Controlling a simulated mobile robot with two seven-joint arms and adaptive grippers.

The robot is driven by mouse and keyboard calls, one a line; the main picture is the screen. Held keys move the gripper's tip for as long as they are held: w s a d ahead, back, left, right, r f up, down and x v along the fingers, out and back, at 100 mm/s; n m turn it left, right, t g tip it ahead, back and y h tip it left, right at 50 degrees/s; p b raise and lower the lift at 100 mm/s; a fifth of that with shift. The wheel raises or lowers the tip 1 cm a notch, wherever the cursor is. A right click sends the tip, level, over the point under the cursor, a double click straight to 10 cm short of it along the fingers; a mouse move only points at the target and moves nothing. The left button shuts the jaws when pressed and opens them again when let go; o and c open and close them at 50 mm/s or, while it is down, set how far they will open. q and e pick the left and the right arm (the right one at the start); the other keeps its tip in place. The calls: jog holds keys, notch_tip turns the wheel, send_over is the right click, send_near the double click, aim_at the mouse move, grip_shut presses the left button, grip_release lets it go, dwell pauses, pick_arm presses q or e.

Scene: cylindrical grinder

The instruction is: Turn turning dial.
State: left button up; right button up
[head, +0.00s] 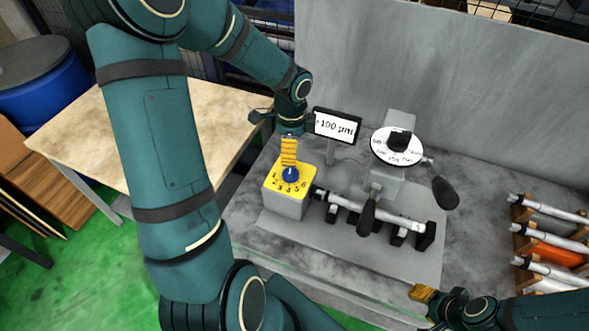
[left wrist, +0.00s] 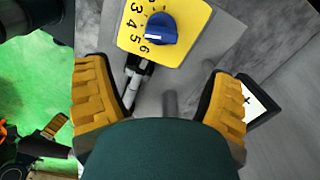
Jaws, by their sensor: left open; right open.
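The blue dial knob (head: 290,174) sits on the yellow numbered top (head: 272,179) of a grey box at the left end of the grinder. In the left wrist view the blue knob (left wrist: 161,29) is at the top centre, with several printed numbers around it. My left gripper (head: 289,152) is above the knob in the head view. In the left wrist view its yellow fingers (left wrist: 162,80) are spread wide with nothing between them, and the knob lies beyond them. My right gripper (head: 423,294) is at the bottom right, away from the dial; its far side is hidden.
A display (head: 336,126) reading 100 µm and a white round scale (head: 397,146) stand behind the grinder's shaft (head: 370,212). Black handles (head: 445,192) stick out nearby. A wooden rack (head: 524,243) of shafts is at the right. A wooden table (head: 75,137) is at the left.

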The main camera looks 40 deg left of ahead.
aim_at(292, 168)
pick_arm(q)
notch_tip(292, 168, down, 11)
jog(key=shift+w+f+b, duration=0.1)
jog(key=shift+b, duration=0.6)
pick_arm(e)
jog(key=shift+w+f, duration=0.1)
jog(key=shift+f, duration=0.8)
pick_arm(q)
jog(key=c, duration=1.2)
